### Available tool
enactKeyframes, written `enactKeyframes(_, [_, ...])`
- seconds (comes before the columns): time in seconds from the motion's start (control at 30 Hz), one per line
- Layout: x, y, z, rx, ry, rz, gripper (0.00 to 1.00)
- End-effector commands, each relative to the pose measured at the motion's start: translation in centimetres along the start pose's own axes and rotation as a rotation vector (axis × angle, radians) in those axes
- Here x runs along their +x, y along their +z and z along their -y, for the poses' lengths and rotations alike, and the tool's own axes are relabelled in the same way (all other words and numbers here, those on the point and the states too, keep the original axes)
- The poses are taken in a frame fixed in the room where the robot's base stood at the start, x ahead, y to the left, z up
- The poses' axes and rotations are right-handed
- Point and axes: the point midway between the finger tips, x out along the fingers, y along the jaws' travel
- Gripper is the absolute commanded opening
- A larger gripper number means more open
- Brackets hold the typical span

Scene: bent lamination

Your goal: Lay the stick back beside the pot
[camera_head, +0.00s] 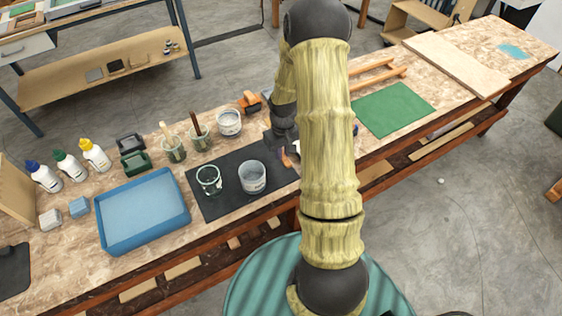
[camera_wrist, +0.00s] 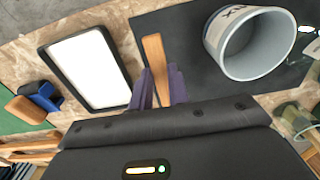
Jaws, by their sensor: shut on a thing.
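My gripper (camera_wrist: 160,85) has its two purple fingers shut on a flat, light-brown wooden stick (camera_wrist: 156,62), which juts out past the fingertips. The stick also shows in the head view as a small orange-brown piece (camera_head: 287,160) at the right end of the black mat (camera_head: 228,200). The pot (camera_wrist: 250,45), grey-white with lettering on its side, stands to the right of the stick in the wrist view, apart from it. In the head view the pot (camera_head: 252,178) stands on the mat. I cannot tell whether the stick touches the mat.
A white, dark-rimmed tray (camera_wrist: 88,68) lies left of the stick in the wrist view. Jars with handles (camera_head: 173,150) stand behind. A blue tray (camera_head: 143,210) is to the left, a green sheet (camera_head: 393,109) to the right.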

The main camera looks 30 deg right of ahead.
Motion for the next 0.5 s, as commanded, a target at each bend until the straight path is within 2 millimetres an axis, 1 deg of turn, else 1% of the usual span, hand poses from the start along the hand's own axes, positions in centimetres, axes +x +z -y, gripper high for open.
enactKeyframes(0.03, [0.9, 0.1, 0.1, -0.002, -0.002, 0.004, 0.0])
enactKeyframes(0.1, [1.9, 0.0, 0.1, -0.001, -0.001, 0.003, 0.0])
enactKeyframes(0.2, [2.6, 0.0, 0.1, 0.0, 0.0, 0.0, 0.0])
enactKeyframes(0.5, [2.8, -0.1, 0.0, 0.0, 0.0, -0.001, 0.0])
